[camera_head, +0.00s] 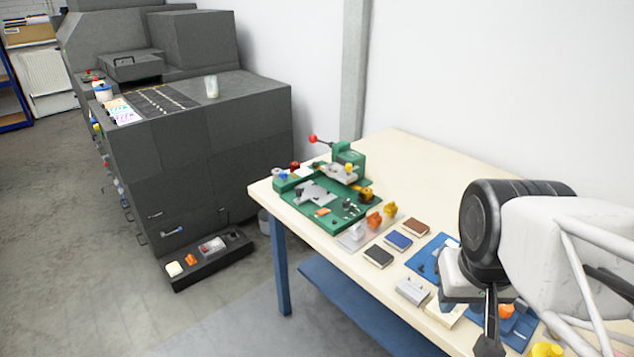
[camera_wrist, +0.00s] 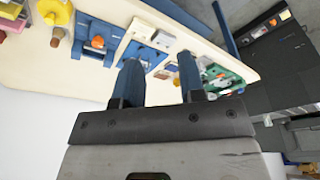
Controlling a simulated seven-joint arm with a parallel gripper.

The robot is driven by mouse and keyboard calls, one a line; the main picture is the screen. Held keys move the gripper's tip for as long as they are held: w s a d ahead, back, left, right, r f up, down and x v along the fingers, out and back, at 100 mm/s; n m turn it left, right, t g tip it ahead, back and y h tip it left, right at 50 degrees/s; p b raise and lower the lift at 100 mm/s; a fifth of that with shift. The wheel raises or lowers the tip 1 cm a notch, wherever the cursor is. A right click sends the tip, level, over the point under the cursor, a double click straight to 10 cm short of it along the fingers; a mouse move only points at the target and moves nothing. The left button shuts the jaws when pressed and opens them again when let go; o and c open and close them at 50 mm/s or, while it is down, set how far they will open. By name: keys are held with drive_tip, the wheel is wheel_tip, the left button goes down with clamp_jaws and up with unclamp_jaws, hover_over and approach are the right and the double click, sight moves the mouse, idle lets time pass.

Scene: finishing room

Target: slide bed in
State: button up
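A green press (camera_head: 343,165) with a red-ball lever stands at the far left end of the cream table, on a green base plate (camera_head: 335,222). A grey metal plate (camera_head: 315,192) lies on this base, in front of the press head; it could be the bed, but I cannot tell for sure. The press also shows small in the wrist view (camera_wrist: 222,80). My gripper (camera_wrist: 158,62) is open, with its two blue fingers apart and nothing seen between them. In the head view my gripper is over the right part of the table, well away from the press.
Three small books or blocks, brown (camera_head: 416,227), blue (camera_head: 398,240) and dark (camera_head: 379,256), lie mid-table. A blue tray (camera_head: 432,256) and a grey block (camera_head: 412,290) are near my arm. A large dark machine (camera_head: 200,130) stands left, beyond a floor gap. A wall runs behind.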

drive_tip(key=shift+o, duration=1.3)
drive_tip(key=w+a+r, duration=0.1)
drive_tip(key=w+a, duration=0.3)
drive_tip(key=w, duration=0.7)
drive_tip(key=w+a+r+g, duration=0.1)
drive_tip(key=w+a, duration=0.2)
drive_tip(key=w, duration=0.8)
drive_tip(key=w+a+r, duration=0.1)
drive_tip(key=w+a, duration=0.3)
drive_tip(key=w, duration=0.8)
drive_tip(key=shift+g, duration=0.8)
drive_tip(key=w+a+f, duration=0.6)
drive_tip(key=w, duration=0.2)
drive_tip(key=w+a+f, duration=0.5)
drive_tip(key=w+a, duration=0.2)
drive_tip(key=w, duration=0.2)
drive_tip(key=w+a+f, duration=0.6)
drive_tip(key=w, duration=0.3)
drive_tip(key=shift+w+a+f, duration=0.15)
drive_tip(key=shift+f, duration=0.15)
drive_tip(key=shift+w+a+f, duration=0.3)
drive_tip(key=shift+a+f, duration=0.05)
drive_tip(key=shift+f, duration=0.05)
